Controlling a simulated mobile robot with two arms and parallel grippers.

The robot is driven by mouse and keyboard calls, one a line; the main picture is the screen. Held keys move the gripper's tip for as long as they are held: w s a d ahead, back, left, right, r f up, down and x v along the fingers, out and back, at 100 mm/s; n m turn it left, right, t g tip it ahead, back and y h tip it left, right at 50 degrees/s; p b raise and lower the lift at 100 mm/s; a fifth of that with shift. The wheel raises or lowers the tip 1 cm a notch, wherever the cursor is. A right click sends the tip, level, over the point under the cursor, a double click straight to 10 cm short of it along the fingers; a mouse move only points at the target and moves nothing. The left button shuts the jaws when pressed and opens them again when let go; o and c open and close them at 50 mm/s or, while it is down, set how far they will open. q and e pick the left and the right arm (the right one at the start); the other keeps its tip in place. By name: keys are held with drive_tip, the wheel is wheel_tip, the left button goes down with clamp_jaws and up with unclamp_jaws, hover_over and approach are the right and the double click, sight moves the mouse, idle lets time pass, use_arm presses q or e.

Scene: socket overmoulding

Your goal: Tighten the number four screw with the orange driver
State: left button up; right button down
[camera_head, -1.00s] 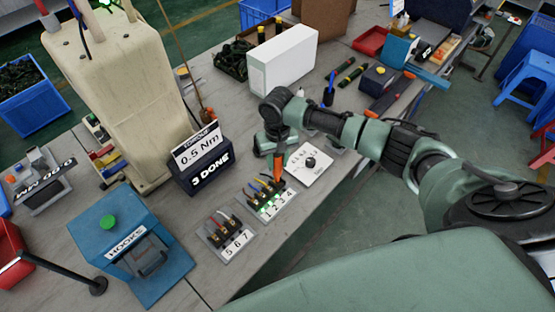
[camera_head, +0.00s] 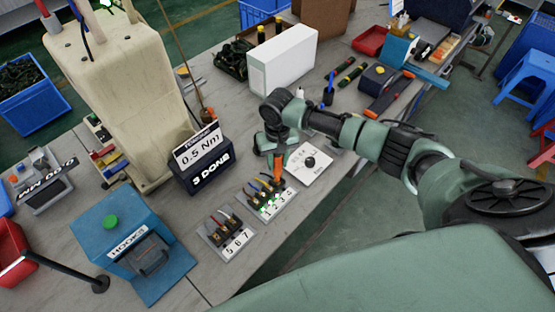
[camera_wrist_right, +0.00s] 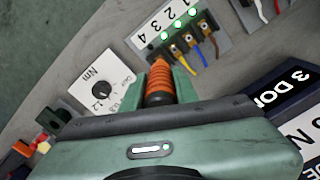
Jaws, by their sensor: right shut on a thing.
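The orange driver (camera_head: 277,168) is upright in my right gripper (camera_head: 270,148), over the right end of the terminal block (camera_head: 270,208) numbered 1 to 4. In the right wrist view the gripper (camera_wrist_right: 162,92) is shut around the driver's ribbed orange handle (camera_wrist_right: 159,76). The driver's far end is beside the number 4 end of the block (camera_wrist_right: 222,42). The number four screw and the driver's tip are hidden behind the handle, so I cannot tell whether they touch. Green lights and coloured wires show at the other positions. My left gripper is out of view.
A torque dial plate (camera_head: 309,164) lies right of the driver. A second block numbered 5 to 7 (camera_head: 238,243) sits nearer. The display (camera_head: 208,174) reads 0.5 Nm and 3 DONE. A blue HOOKS box (camera_head: 125,225) and a white box (camera_head: 285,62) stand on the bench.

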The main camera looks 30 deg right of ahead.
drive_tip(key=shift+r+p, duration=0.1)
drive_tip(key=shift+p, duration=0.3)
idle(0.3)
drive_tip(key=shift+f, duration=0.55)
idle(0.6)
drive_tip(key=shift+p, duration=0.55)
idle(1.4)
wheel_tip(320, 180, up, 3)
drive_tip(key=p, duration=0.3)
drive_tip(key=shift+r, duration=0.95)
